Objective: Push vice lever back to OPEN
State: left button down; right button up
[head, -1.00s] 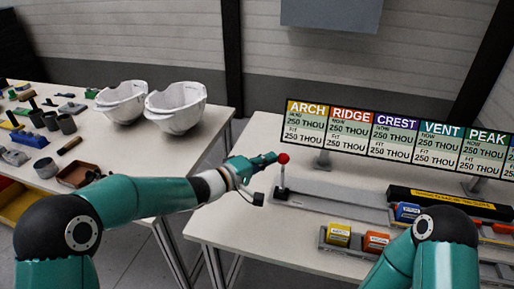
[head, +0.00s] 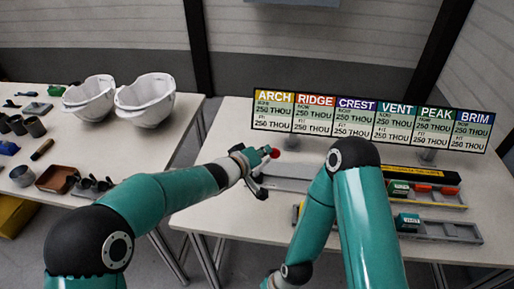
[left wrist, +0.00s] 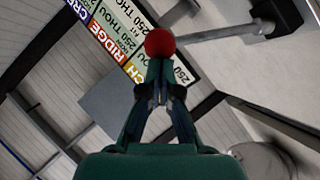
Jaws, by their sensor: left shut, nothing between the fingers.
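The vice lever's red ball knob (head: 275,153) shows just beyond the tips of my left gripper (head: 262,153) in the head view. In the left wrist view, the knob (left wrist: 160,43) sits directly ahead of my left fingertips (left wrist: 160,68), which look closed together. The tips are at or very near the knob; I cannot tell whether they touch. Nothing is between the fingers. The grey vice rail (head: 292,171) runs right from there. My right gripper is out of view.
A label board (head: 370,121) stands behind the rail. My right arm crosses in front of the bench, covering part of it. Trays with colored blocks (head: 440,228) lie at right. Two white helmet shells (head: 90,98) (head: 146,99) stand on the left table with loose parts.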

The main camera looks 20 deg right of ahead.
pick_arm(q)
jog(key=shift+s+d+f, duration=0.15)
jog(key=shift+s+f, duration=0.15)
jog(key=s+a+r+p, duration=0.1)
jog(key=a+r, duration=0.2)
jog(key=a, duration=0.2)
jog(key=s+a+r+p, duration=0.1)
jog(key=s+a+r, duration=0.1)
jog(key=a, duration=0.4)
jog(key=shift+s+a+r, duration=0.15)
jog(key=shift+s+r, duration=0.15)
jog(key=shift+r, duration=0.4)
